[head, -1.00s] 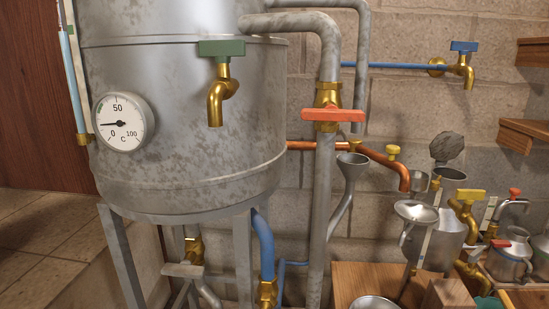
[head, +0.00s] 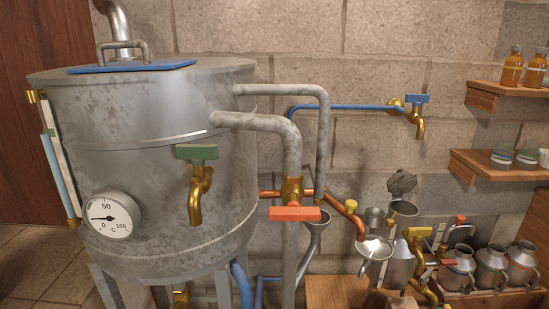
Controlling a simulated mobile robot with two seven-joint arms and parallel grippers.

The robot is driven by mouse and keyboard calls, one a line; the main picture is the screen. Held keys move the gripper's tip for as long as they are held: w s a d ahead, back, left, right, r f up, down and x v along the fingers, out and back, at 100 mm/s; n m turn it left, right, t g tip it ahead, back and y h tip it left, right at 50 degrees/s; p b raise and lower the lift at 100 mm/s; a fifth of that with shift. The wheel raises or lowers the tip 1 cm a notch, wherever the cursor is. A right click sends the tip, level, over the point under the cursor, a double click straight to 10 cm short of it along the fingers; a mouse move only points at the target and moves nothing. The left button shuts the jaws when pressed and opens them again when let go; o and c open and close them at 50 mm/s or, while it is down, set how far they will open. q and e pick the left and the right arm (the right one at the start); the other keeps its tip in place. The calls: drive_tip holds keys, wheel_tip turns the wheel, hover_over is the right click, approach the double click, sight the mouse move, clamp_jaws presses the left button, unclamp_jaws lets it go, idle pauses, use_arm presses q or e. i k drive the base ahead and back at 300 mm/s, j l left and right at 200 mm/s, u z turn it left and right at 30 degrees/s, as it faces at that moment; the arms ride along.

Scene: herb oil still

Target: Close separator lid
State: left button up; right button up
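The separator appears to be the grey metal vessel (head: 401,264) at the lower right, behind a funnel (head: 376,248) and brass taps. A dark, roughly round plate that looks like its lid (head: 402,183) stands raised above an open, cup-like metal mouth (head: 404,208). The lid looks open and tilted up; its hinge is too small to make out. Neither of my grippers is in view.
The large still tank (head: 150,160) with a blue hatch (head: 132,66) fills the left. Pipes and a red-handled valve (head: 294,214) stand between it and the separator. Metal jugs (head: 491,268) crowd the right; shelves (head: 500,165) hang above.

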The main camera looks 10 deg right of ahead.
sight(401, 183)
drive_tip(key=l+u, duration=0.1)
drive_tip(key=u, duration=0.45)
drive_tip(key=k+l+u, duration=0.1)
drive_tip(key=l+u, duration=0.2)
drive_tip(key=k+l+u, duration=0.1)
drive_tip(key=l+u, duration=0.2)
drive_tip(key=l, duration=0.15)
drive_tip(key=k+l+u, duration=0.1)
drive_tip(key=k+l, duration=0.15)
drive_tip(key=l, duration=0.25)
drive_tip(key=k+l+u, duration=0.15)
drive_tip(key=l, duration=0.3)
drive_tip(key=k+l+u, duration=0.1)
drive_tip(key=k+l, duration=0.25)
drive_tip(key=l, duration=0.1)
